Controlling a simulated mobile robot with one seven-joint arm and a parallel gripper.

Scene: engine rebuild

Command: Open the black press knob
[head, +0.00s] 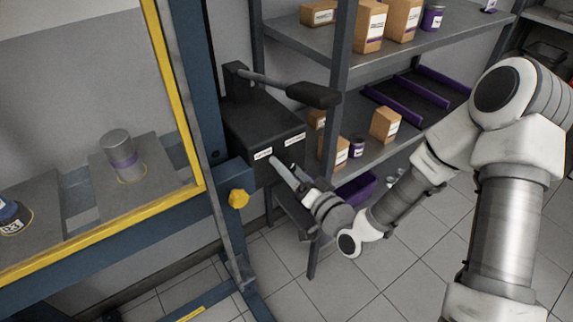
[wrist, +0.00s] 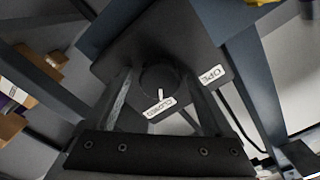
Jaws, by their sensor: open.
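The black press knob (wrist: 158,79) is a round dial on the face of a black box. Its white pointer mark points toward the label reading CLOSED (wrist: 160,108). A second label, of which "OPE" is readable (wrist: 212,75), sits to the right. My gripper (wrist: 160,88) is open, with one finger on each side of the knob in the wrist view. Contact with the knob cannot be told. In the head view my gripper (head: 277,163) reaches up to the front of the black box (head: 262,125), and the knob is hidden there.
A lever with a black handle (head: 313,95) projects above the box. The blue press frame (head: 190,90) with a yellow-edged guard (head: 100,233) and yellow knob (head: 238,198) stands left. Shelves (head: 400,45) with cartons stand behind and right. Open floor (head: 385,285) lies in front.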

